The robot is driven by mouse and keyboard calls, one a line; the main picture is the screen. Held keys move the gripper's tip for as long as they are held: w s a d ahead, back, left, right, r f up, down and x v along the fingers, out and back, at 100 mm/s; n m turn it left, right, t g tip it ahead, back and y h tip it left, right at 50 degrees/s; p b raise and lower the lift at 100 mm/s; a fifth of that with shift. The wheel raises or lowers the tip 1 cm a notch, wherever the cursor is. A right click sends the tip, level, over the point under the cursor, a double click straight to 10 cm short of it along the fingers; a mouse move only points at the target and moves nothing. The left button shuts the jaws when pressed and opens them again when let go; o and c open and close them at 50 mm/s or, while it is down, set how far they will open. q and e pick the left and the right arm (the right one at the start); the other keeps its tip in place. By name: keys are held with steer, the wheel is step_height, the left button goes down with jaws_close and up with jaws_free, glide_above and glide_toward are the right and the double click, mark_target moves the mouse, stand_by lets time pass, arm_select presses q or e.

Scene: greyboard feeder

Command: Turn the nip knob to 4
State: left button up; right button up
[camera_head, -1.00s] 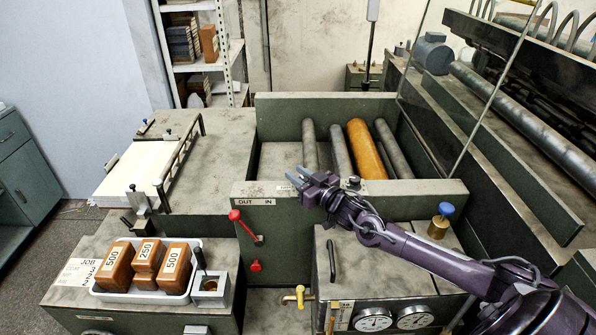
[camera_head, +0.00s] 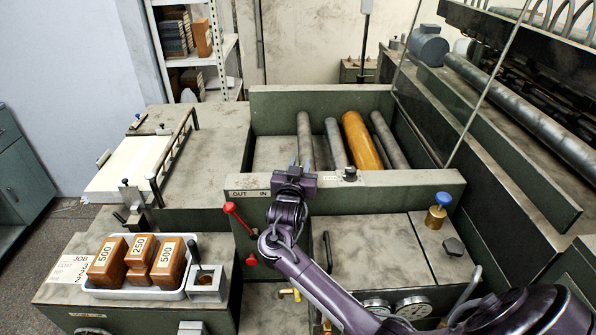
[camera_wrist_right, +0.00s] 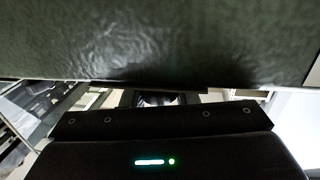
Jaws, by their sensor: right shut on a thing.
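My right gripper (camera_head: 296,168) is at the top edge of the green front wall (camera_head: 400,190) of the roller unit, just right of the "OUT IN" label (camera_head: 250,193). It is shut on the nip knob, which its own body hides in the head view. In the right wrist view a small dark rounded shape (camera_wrist_right: 158,98) shows at the middle under a close green surface (camera_wrist_right: 160,40). The knob's setting cannot be read. A small pale label (camera_head: 328,177) is partly visible right of the gripper. My left gripper is not in view.
A dark knob (camera_head: 350,174) stands on the wall right of the gripper. A red-knobbed lever (camera_head: 231,209) is close on the left. Rollers (camera_head: 361,140) lie behind the wall. A blue-topped brass part (camera_head: 438,212) and a black knob (camera_head: 453,246) are on the cabinet at right.

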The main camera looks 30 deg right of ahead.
steer(key=shift+d+m+g+h+b, duration=0.1)
steer(key=shift+m+g+h+b, duration=0.6)
steer(key=shift+m+g+h, duration=0.4)
steer(key=shift+s, duration=0.1)
steer(key=shift+d+r+g, duration=0.1)
steer(key=shift+r+g, duration=0.05)
steer(key=shift+g, duration=0.35)
steer(key=o, duration=1)
